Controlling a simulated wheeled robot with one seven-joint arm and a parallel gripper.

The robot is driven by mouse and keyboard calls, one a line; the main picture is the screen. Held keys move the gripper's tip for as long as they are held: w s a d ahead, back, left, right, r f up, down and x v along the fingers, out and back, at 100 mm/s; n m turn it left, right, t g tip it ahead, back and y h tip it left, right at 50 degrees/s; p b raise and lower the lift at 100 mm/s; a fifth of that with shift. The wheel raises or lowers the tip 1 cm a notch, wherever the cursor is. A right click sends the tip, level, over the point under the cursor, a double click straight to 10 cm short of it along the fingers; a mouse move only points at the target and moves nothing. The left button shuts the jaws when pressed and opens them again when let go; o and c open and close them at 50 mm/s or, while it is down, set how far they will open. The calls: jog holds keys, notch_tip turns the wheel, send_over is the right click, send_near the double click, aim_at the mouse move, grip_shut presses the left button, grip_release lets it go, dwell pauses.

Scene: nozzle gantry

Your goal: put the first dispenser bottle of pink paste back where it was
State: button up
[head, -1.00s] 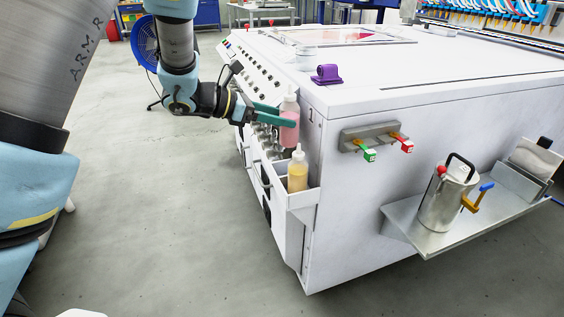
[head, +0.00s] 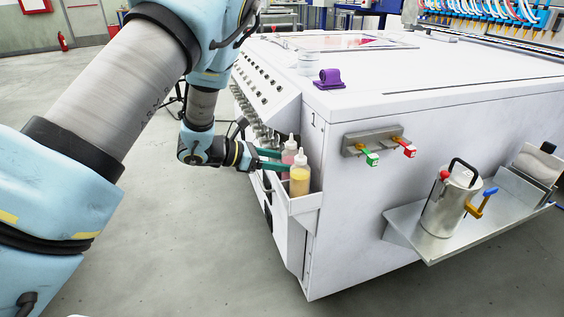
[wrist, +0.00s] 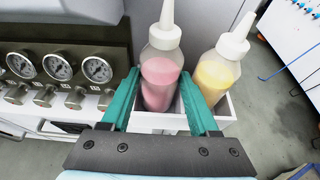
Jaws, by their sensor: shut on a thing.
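The bottle of pink paste (wrist: 160,85) is upright between the green fingers of my gripper (wrist: 160,100), which is shut on it. In the wrist view its lower part is down inside a white tray (wrist: 228,112) on the machine's side; whether its base touches the tray floor is hidden. In the head view the pink bottle (head: 289,150) shows behind a bottle of yellow paste (head: 300,175), which stands in the same tray (head: 308,201). The yellow bottle (wrist: 217,73) is just right of my right finger in the wrist view.
Gauges with knobs (wrist: 58,68) line the machine front left of the bottles. A purple object (head: 329,79) sits on the machine top. A steel can (head: 451,200) stands on a side shelf (head: 425,244). Red and green valve handles (head: 372,158) stick out above it.

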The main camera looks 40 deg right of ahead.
jog(key=shift+f, duration=0.15)
jog(key=o, duration=0.6)
jog(key=shift+o, duration=0.2)
